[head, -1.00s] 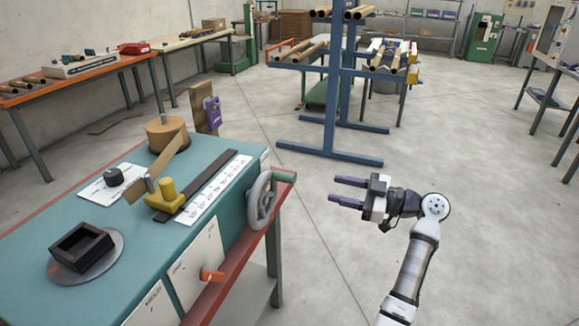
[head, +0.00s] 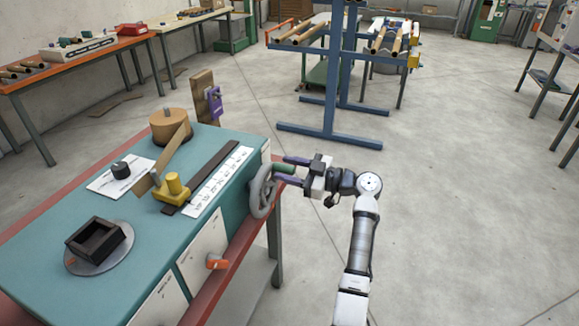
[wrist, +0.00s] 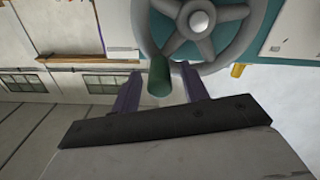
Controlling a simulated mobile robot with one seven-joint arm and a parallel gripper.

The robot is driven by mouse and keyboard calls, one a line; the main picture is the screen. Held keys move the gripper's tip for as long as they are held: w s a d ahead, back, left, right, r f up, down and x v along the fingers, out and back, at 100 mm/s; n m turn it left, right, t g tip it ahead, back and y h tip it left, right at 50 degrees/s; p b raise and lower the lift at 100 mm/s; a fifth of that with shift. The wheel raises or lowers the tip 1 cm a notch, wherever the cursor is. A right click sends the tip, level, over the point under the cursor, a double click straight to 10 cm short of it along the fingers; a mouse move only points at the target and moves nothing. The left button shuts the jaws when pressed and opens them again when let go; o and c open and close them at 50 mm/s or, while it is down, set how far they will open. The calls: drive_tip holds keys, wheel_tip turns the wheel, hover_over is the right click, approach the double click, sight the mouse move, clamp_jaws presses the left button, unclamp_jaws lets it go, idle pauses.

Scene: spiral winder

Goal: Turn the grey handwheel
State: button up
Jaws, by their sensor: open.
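The grey handwheel (head: 261,190) is mounted on the right side of the teal machine (head: 160,215). Its green handle (head: 284,168) sticks out to the right from the upper rim. My gripper (head: 290,170) is at the handle, with its purple fingers pointing left toward the wheel. In the wrist view the spoked grey wheel (wrist: 205,48) fills the upper middle. The green handle (wrist: 159,78) lies between my two open fingers (wrist: 160,85), with a visible gap to each finger.
An orange lever (head: 217,262) is on the front panel. A blue rack (head: 335,80) stands behind. The floor at right is clear.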

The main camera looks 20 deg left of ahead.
sight(268, 170)
clamp_jaws()
idle(0.3)
drive_tip(key=b, duration=0.2)
drive_tip(key=shift+s+f+n+b, duration=0.15)
drive_tip(key=shift+f+n+b, duration=0.1)
drive_tip(key=shift+n+b, duration=0.1)
drive_tip(key=n+b, duration=0.1)
drive_tip(key=b, duration=0.4)
drive_tip(key=shift+s, duration=0.4)
drive_tip(key=s+n+b, duration=0.1)
drive_tip(key=b, duration=0.3)
drive_tip(key=s+r+n+b, duration=0.1)
drive_tip(key=n+b, duration=0.1)
drive_tip(key=b, duration=0.2)
drive_tip(key=s+n+b, duration=0.1)
drive_tip(key=n+b, duration=0.1)
drive_tip(key=b, duration=0.2)
drive_tip(key=shift+a+r, duration=0.1)
drive_tip(key=shift+r, duration=0.2)
drive_tip(key=shift+r+n, duration=0.1)
drive_tip(key=shift+n, duration=0.15)
